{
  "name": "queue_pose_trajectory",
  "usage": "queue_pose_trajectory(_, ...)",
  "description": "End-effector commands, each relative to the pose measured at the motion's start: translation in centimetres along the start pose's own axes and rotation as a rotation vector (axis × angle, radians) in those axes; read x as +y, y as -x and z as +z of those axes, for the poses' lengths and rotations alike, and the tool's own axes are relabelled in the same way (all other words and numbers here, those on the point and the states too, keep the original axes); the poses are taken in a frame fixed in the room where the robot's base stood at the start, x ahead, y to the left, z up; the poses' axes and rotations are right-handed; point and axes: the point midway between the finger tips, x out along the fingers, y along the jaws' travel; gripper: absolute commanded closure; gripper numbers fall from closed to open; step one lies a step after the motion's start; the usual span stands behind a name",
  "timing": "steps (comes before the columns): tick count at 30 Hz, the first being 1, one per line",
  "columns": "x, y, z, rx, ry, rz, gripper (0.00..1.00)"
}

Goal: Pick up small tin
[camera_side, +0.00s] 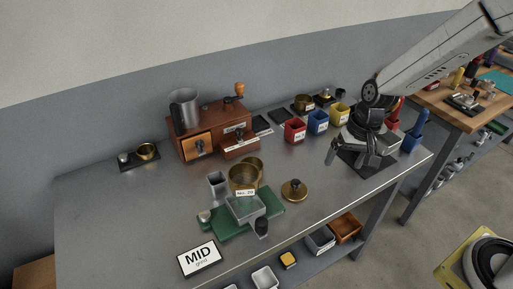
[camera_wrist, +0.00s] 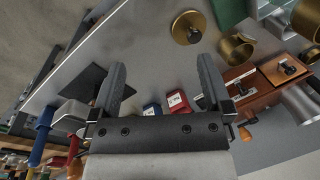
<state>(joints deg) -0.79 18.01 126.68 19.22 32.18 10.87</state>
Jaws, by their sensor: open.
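No thing is plainly marked as the small tin, so I cannot tell which it is. A brass round tin (camera_side: 239,173) stands behind the green scale at mid-table; a brass round vessel also shows in the wrist view (camera_wrist: 235,50). A small grey metal cup (camera_side: 216,187) stands to its left. My gripper (camera_side: 350,158) is open and empty above the right part of the table, apart from everything. Its two fingers (camera_wrist: 160,65) are spread wide in the wrist view.
A knobbed brass lid (camera_side: 294,191) lies between my gripper and the green scale (camera_side: 220,222). A wooden grinder (camera_side: 206,130) stands at the back. A dark mat (camera_side: 365,165) lies below my gripper. A MID sign (camera_side: 200,259) is near the front edge.

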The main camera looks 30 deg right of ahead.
Motion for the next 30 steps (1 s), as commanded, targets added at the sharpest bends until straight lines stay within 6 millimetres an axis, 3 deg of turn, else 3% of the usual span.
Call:
queue_pose_trajectory(12,-7.7,-5.0,-4.9,-0.253,-0.448,-0.166,0.00)
queue_pose_trajectory(30,-18.1,-12.2,-10.2,-0.713,-0.957,-0.423,0.00)
